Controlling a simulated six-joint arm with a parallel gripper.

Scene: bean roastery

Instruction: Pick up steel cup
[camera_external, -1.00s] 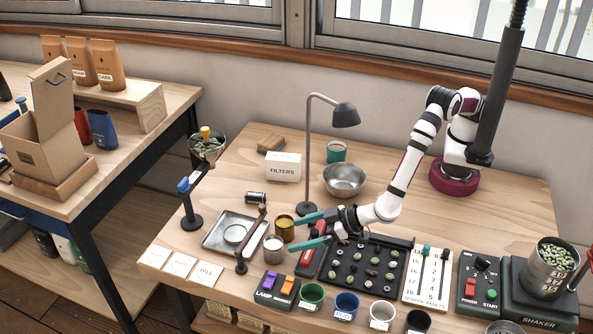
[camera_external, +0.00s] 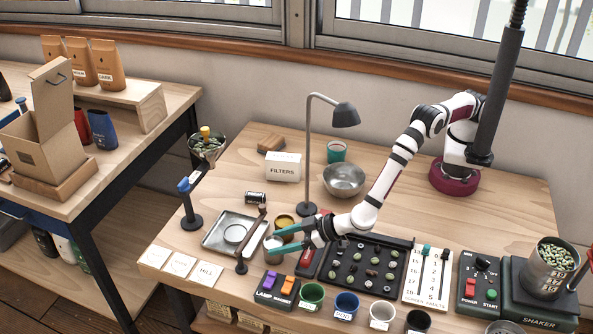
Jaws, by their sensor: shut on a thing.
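The steel cup (camera_external: 269,243) is a small silvery cup. It stands near the middle front of the table, to the right of the square metal tray. My gripper (camera_external: 275,242) has its two teal fingers on either side of the cup and is shut on it. The fingers cover part of the cup. I cannot tell whether its base touches the table.
A gold cup (camera_external: 284,219) is just behind my gripper. The metal tray (camera_external: 213,241) and a small dark stand (camera_external: 241,267) are to the left. The black bean board (camera_external: 342,283) is to the right, with the lamp switch box (camera_external: 277,288) in front.

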